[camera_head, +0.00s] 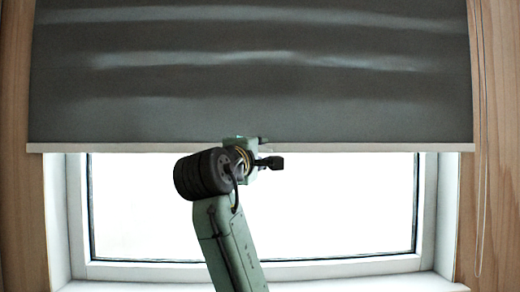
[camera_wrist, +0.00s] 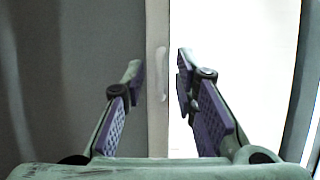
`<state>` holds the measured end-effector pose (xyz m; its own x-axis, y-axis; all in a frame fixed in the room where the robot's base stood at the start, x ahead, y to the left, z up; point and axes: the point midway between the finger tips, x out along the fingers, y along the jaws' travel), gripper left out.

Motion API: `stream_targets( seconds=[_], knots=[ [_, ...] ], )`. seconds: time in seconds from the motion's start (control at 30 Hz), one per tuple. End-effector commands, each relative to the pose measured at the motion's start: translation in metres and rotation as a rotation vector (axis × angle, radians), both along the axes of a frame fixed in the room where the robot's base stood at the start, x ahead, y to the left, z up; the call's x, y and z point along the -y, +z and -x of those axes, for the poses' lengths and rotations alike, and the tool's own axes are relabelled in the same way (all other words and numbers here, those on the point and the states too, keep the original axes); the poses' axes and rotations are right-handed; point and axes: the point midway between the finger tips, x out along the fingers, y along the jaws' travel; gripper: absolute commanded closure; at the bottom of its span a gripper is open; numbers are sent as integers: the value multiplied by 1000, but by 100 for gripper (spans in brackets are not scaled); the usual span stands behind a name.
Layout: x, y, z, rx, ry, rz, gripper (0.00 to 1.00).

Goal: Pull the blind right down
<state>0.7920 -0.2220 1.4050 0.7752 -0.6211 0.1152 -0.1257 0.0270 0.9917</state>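The grey blind (camera_head: 250,75) hangs over the upper half of the window in the head view. Its pale bottom bar (camera_head: 370,147) runs level across the glass. In the wrist view the bar (camera_wrist: 157,110) runs upright in the picture, with grey fabric (camera_wrist: 80,60) on its left and bright glass on its right. My gripper (camera_wrist: 160,78) is open, its purple-padded fingers either side of the bar in that view, with a visible gap to each. In the head view my gripper (camera_head: 247,152) is at the bar near the middle; my wrist hides its fingertips.
The white-framed window (camera_head: 310,215) shows bright below the blind, with a sill (camera_head: 370,284) at the bottom. Wooden wall panels flank it. A thin cord (camera_head: 482,190) hangs at the right. The glass below the bar is clear apart from my arm.

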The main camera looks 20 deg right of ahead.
Motion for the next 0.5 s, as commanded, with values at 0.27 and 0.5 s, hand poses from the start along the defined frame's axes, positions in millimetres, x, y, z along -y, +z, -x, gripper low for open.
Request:
stream_targets(
  seconds=[0.27, 0.5],
  knots=[
    [0, 0, 0, 1, 0, 1, 82],
    [0, 0, 0, 1, 0, 1, 98]
  ],
)
